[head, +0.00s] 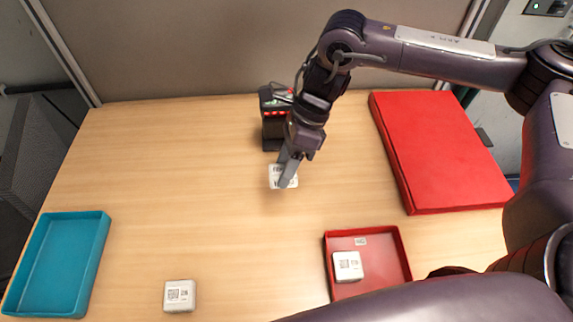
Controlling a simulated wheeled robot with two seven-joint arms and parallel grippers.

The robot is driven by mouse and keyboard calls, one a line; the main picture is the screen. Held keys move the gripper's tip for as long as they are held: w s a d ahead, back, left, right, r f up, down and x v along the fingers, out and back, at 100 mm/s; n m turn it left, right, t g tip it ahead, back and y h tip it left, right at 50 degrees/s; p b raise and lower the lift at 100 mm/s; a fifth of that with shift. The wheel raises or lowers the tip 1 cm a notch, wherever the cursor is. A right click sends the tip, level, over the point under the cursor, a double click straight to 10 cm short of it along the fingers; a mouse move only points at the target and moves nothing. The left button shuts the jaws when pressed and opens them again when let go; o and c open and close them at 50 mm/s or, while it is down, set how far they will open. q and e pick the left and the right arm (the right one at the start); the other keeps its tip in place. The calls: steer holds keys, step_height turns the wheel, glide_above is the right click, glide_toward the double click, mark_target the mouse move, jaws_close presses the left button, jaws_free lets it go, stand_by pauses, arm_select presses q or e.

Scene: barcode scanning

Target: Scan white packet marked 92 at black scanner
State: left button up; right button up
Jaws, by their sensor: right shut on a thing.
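My right gripper (287,176) reaches in from the upper right and points down in front of the black scanner (274,118). It is shut on a white packet (277,171) with dark print, whose number I cannot read. The gripper's fingers cover part of the packet. The packet is in front of the scanner, apart from it in the picture. The scanner stands at the back middle of the table with red lights on its face, and my right wrist partly covers it. My left gripper is not in view.
A white packet (180,296) lies on the table (150,180) at the front. Another packet (347,266) sits in a small red tray (394,263). A teal tray (97,262) is at left, a large red box (440,150) at right. The table's middle is clear.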

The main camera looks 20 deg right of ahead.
mark_target(284, 163)
steer(key=w+f+b, duration=0.1)
steer(key=f, duration=0.1)
steer(key=w+d+f+b, duration=0.1)
steer(key=w, duration=0.1)
steer(key=shift+w+f+b, duration=0.2)
steer(key=shift+f+b, duration=0.2)
steer(key=shift+w+d+f+b, duration=0.15)
steer(key=shift+w+f+b, duration=0.25)
steer(key=shift+w+f, duration=0.15)
steer(key=shift+r, duration=0.1)
stand_by(0.6)
